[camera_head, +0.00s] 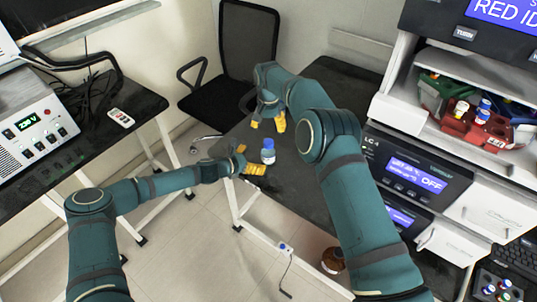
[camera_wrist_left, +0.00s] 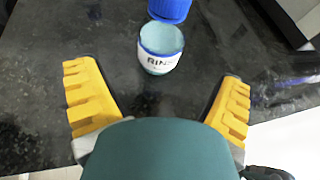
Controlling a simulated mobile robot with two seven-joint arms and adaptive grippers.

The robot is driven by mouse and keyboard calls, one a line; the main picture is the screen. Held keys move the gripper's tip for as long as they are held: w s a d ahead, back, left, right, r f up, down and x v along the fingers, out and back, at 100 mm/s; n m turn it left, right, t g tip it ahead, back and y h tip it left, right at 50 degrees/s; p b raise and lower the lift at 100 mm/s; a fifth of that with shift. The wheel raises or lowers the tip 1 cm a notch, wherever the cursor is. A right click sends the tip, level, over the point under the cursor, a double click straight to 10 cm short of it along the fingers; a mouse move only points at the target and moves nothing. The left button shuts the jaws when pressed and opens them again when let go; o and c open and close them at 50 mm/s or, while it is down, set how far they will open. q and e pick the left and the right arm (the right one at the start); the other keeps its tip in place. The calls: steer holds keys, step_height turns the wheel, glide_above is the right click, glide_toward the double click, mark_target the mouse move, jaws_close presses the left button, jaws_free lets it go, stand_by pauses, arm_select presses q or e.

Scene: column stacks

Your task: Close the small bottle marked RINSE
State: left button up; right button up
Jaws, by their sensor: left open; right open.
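The small bottle (camera_head: 268,157) has a pale body and a blue cap (camera_head: 268,143). It stands upright on the dark bench near its left end.
A dark bench (camera_head: 292,180) carries the bottle; its left edge is close. A black chair (camera_head: 247,50) stands behind. A red tray (camera_head: 470,130) with small bottles is on the shelf at right, above an LC-4 instrument (camera_head: 400,165). A brown round object (camera_head: 333,261) is low down.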

mark_target(263, 156)
arm_select(q)
steer(key=x, duration=0.7)
steer(key=shift+w+d+f, duration=0.1)
steer(key=shift+d+f, duration=0.05)
steer(key=shift+d, duration=0.05)
steer(key=shift+c, duration=0.2)
